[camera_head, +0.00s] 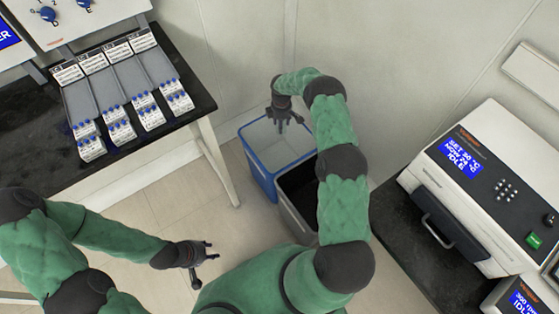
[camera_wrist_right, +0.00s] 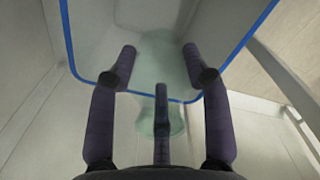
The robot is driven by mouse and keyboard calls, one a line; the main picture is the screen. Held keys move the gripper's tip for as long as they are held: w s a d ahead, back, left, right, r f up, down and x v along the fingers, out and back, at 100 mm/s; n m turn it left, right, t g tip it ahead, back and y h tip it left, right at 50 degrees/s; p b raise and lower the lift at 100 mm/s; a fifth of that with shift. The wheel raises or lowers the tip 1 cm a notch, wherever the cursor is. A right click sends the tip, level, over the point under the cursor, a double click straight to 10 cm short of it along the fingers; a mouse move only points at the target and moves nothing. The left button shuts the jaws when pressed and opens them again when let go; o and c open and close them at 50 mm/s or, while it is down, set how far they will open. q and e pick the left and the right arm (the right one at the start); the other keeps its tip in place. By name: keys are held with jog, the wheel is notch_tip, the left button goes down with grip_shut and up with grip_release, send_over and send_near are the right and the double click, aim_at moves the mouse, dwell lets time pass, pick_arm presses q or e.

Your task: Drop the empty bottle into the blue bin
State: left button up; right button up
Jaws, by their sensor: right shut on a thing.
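The blue bin (camera_head: 257,168) stands on the floor in the middle of the head view. My right gripper (camera_head: 285,120) is over its open top, pointing down. In the right wrist view, the pale, see-through bottle (camera_wrist_right: 160,58) lies between the fingers of my right gripper (camera_wrist_right: 160,65), which are shut on it. The blue rim (camera_wrist_right: 68,45) of the bin surrounds the bottle's far part in that view. I cannot make out the bottle in the head view. My left gripper (camera_head: 202,256) is at the lower left, apart from the bin, with its fingers spread and empty.
A grey bin with a dark inside (camera_head: 297,205) stands right beside the blue bin, partly behind my right arm. A black bench with tube racks (camera_head: 118,95) is at left. A white instrument (camera_head: 480,185) sits on the right bench. A wall is behind the bins.

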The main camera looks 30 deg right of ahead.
jog(key=shift+f+b, duration=1.2)
jog(key=shift+f, duration=1.65)
jog(key=o, duration=1.3)
jog(key=shift+c, duration=0.2)
jog(key=shift+r, duration=0.1)
notch_tip(320, 180, up, 12)
jog(key=shift+f, duration=0.1)
